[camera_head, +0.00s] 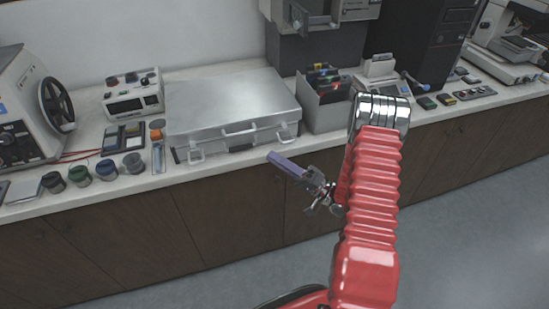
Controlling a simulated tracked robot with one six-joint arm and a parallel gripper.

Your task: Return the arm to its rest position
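My red arm (372,190) rises from the bottom of the picture and bends at a shiny metal joint (382,110). My gripper (312,184) is small and metallic, left of the arm, out in front of the bench edge and above the floor side. A purple bar (287,164) extends from the gripper up and to the left, toward the bench edge. I cannot tell whether the bar is held or is part of the gripper. The fingertips are too small and covered to show if they are open.
The bench carries a closed silver case (230,105), a grey file box (325,110), a machine with a black handwheel (57,105), several small jars (106,170) and a black computer tower (425,45). Wooden cabinet doors (120,240) are below. The grey floor (480,230) is clear at the right.

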